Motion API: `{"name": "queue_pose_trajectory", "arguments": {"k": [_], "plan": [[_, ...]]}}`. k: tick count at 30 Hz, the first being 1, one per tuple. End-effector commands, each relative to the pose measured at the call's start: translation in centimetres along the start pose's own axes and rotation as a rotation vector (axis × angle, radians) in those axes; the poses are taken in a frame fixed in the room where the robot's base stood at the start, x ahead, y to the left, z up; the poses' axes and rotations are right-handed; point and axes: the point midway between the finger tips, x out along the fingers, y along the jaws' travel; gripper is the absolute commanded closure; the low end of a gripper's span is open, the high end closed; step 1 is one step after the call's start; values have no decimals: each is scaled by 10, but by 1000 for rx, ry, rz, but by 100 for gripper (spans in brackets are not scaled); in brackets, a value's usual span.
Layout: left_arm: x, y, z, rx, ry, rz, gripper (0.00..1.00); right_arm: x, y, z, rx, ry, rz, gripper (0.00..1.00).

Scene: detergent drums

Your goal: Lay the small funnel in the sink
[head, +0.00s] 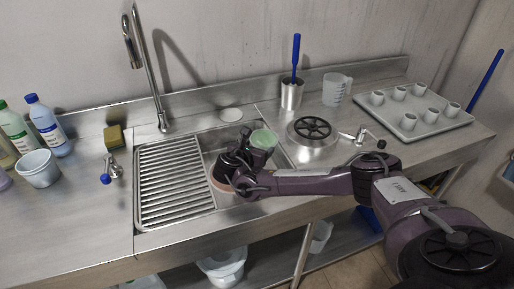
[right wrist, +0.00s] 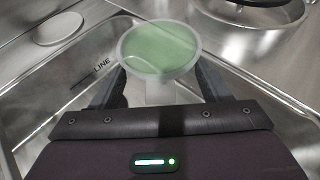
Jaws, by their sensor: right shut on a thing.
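The small funnel (head: 264,139) has a pale green, round mouth. My right gripper (head: 248,158) is shut on it over the right part of the sink (head: 283,160). In the right wrist view the funnel (right wrist: 160,48) stands mouth up between the fingers of the right gripper (right wrist: 160,90), its paler stem between them. The sink's metal basin and rim show below and around it there. I cannot tell how high above the basin floor the funnel is. My left gripper is not in view.
A slatted drainer (head: 175,180) covers the sink's left part. A pinkish thing (head: 219,184) shows partly behind my gripper. The tap (head: 150,75) rises behind. Bottles stand far left.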

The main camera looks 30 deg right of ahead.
Motion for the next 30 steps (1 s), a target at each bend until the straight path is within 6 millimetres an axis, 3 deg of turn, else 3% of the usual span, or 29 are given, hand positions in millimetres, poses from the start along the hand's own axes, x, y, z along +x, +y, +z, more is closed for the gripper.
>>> {"name": "queue_pose_trajectory", "arguments": {"k": [12,13,18,30], "plan": [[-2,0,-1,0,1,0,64,4,0,-10,-1,1,0,62],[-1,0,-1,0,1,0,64,4,0,-10,-1,1,0,27],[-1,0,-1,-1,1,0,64,4,0,-10,-1,1,0,7],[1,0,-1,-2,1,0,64,0,0,0,2,0,1,7]]}}
